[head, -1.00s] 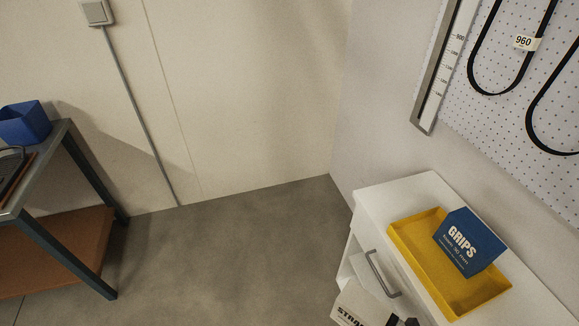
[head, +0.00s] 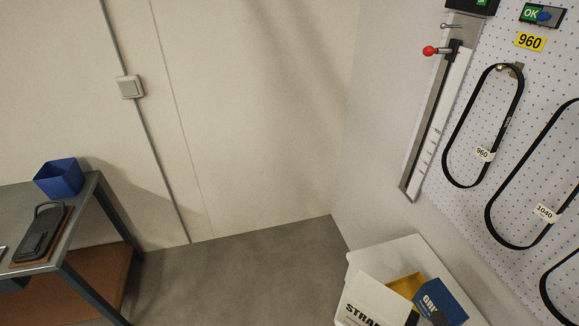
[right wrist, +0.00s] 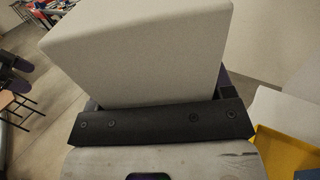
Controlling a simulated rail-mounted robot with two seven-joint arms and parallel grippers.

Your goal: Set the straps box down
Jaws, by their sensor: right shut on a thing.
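The straps box (head: 372,303) is a white carton with black "STRA..." lettering, cut off by the bottom edge of the head view. It is tilted in that view and overlaps the white cabinet top and the yellow tray. In the right wrist view the box (right wrist: 145,50) shows as a plain pale block held above the black jaw bar. My right gripper (right wrist: 160,110) is shut on it; only dark bits of it show in the head view. I cannot tell whether the box touches anything below. My left gripper is not in view.
The white cabinet top (head: 385,252) stands by the pegboard wall. A yellow tray (head: 407,285) on it holds the blue grips box (head: 440,302). Black belts (head: 447,150) hang on the pegboard. A workbench (head: 95,205) with a blue bin (head: 58,180) is at the left.

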